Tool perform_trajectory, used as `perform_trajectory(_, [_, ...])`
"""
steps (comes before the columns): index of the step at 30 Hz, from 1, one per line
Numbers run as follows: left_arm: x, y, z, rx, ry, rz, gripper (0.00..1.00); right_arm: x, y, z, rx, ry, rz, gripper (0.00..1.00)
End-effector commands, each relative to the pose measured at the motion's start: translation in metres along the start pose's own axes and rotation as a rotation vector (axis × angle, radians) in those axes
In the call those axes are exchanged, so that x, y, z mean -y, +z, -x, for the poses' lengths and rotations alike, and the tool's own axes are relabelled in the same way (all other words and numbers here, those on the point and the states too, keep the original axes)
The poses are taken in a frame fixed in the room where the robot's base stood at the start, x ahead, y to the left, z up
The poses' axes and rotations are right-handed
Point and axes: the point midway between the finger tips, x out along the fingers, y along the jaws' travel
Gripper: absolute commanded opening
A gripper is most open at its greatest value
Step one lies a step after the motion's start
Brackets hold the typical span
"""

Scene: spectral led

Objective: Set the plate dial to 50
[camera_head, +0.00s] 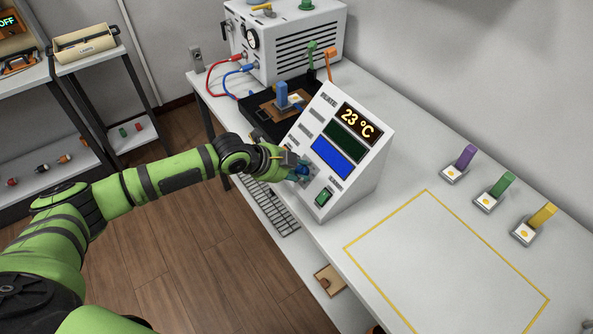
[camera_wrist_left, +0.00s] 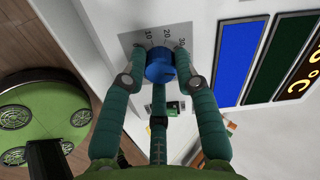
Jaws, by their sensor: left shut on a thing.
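The plate control box (camera_head: 345,150) is white, with a slanted face toward me, a "PLATE" label and a display (camera_head: 359,122) reading 23 °C. The plate dial (camera_wrist_left: 159,65) is a blue knob on a grey scale plate, where I can read 10, 20 and 30. My left gripper (camera_head: 301,171) is at the lower left of the box face. In the left wrist view its fingers (camera_wrist_left: 160,75) close around the dial from both sides, with a third finger below. In the head view the gripper mostly hides the dial. My right gripper is not in view.
A green rocker switch (camera_head: 324,197) sits right of the dial. A black tray (camera_head: 265,112) and a white instrument (camera_head: 285,40) with red and blue cables stand behind. A yellow-outlined area (camera_head: 445,265) on the bench is clear. Purple, green and yellow-handled items (camera_head: 495,192) stand beyond it.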

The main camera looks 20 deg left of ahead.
Motion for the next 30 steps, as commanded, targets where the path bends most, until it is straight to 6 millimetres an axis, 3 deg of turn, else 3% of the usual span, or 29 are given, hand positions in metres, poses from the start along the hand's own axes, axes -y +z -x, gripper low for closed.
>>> perform_trajectory(12, [0.0028, -0.0027, 0.0005, -0.005, -0.006, -0.252, 0.00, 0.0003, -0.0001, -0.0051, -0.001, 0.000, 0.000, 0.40])
perform_trajectory(30, [0.0011, -0.0035, 0.0000, -0.007, -0.002, -0.311, 0.00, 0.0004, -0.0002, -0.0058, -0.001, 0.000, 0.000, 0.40])
